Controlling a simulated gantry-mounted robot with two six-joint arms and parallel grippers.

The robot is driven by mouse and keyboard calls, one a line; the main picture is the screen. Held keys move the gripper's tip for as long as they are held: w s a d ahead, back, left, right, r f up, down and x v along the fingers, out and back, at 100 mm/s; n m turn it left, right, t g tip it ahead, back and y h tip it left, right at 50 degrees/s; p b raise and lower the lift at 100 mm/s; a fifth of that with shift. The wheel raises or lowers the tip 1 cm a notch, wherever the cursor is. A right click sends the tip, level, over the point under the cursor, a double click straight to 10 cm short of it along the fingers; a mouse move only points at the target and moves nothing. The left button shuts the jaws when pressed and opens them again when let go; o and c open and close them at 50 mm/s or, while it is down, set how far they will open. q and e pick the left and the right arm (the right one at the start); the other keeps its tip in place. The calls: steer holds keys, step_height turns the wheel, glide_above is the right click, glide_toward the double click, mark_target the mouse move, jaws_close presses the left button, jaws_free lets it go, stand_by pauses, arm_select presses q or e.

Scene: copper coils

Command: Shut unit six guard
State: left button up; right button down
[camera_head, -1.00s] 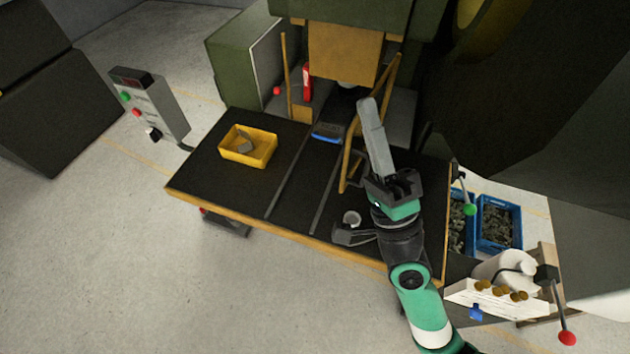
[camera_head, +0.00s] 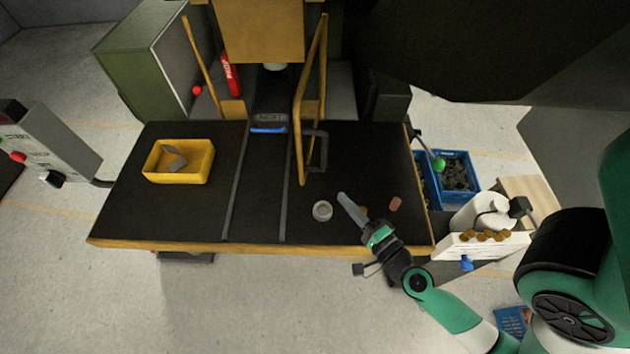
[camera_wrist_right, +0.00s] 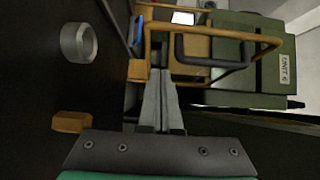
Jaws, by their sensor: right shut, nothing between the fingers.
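The guard (camera_head: 301,120) is a yellow frame with a dark handle (camera_head: 322,152), right of the press opening. It stands swung out over the black table, seen nearly edge-on. In the right wrist view, the guard (camera_wrist_right: 148,40) and its dark handle (camera_wrist_right: 180,48) show beyond the fingers. The green machine behind bears a "UNIT 6" label (camera_wrist_right: 285,70). My right gripper (camera_head: 341,195) is shut and empty, above the front right of the table, apart from the guard; the wrist view shows its fingers (camera_wrist_right: 162,75) together. My left gripper is out of view.
A grey ring (camera_head: 322,210) and a brown cylinder (camera_head: 395,204) lie near the right gripper. A yellow bin (camera_head: 180,177) stands at the table's left. A green-knobbed lever (camera_head: 438,164) rises at the right edge. Two rails cross the table.

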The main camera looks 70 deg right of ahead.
mark_target(306, 173)
steer(key=w+p, duration=0.1)
steer(key=w, duration=0.2)
steer(key=w+d+p, duration=0.1)
steer(key=w, duration=0.2)
steer(key=w+d+p, duration=0.1)
steer(key=w, duration=0.2)
steer(key=shift+d, duration=0.2)
steer(key=shift+w+r, duration=0.1)
